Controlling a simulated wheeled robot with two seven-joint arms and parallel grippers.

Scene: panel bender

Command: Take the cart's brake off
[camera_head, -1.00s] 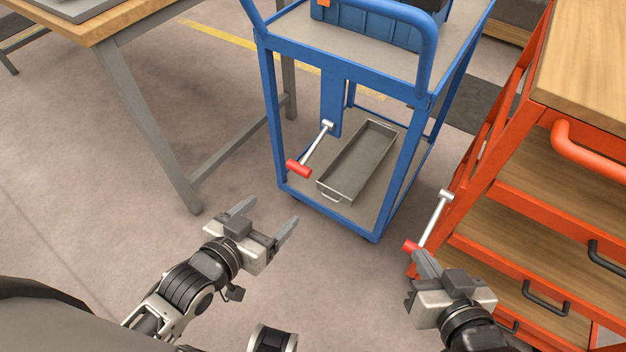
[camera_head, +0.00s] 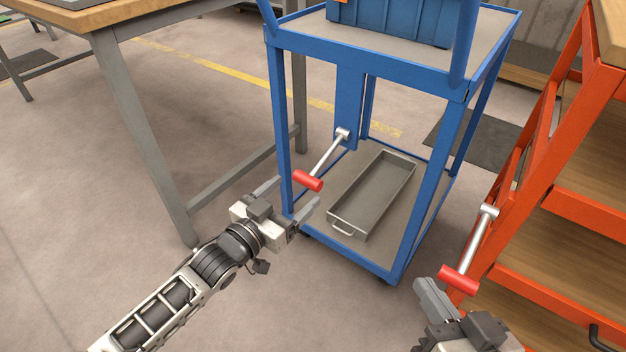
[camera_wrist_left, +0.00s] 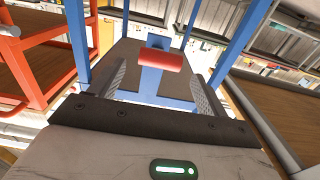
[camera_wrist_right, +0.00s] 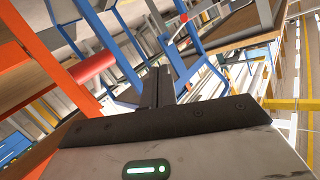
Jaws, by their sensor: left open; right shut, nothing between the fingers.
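The blue cart (camera_head: 395,262) has a brake lever with a pale rod and a red grip (camera_head: 308,181), tilted down toward me. My left gripper (camera_head: 296,197) is open just below that grip. In the left wrist view the grip (camera_wrist_left: 160,60) appears between and beyond the fingertips (camera_wrist_left: 160,84); I cannot tell whether they touch it. A similar lever with a red grip (camera_head: 459,279) is on the orange cart (camera_head: 528,262). My right gripper (camera_head: 424,287) is shut and empty, left of that grip. The right wrist view shows its closed fingers (camera_wrist_right: 158,85) beside the orange cart's grip (camera_wrist_right: 92,69).
A grey metal tray (camera_head: 372,195) lies on the blue cart's lower shelf, and a blue crate (camera_head: 390,22) stands on top. A table (camera_head: 130,95) with grey legs stands at the left. The floor between table and blue cart is open.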

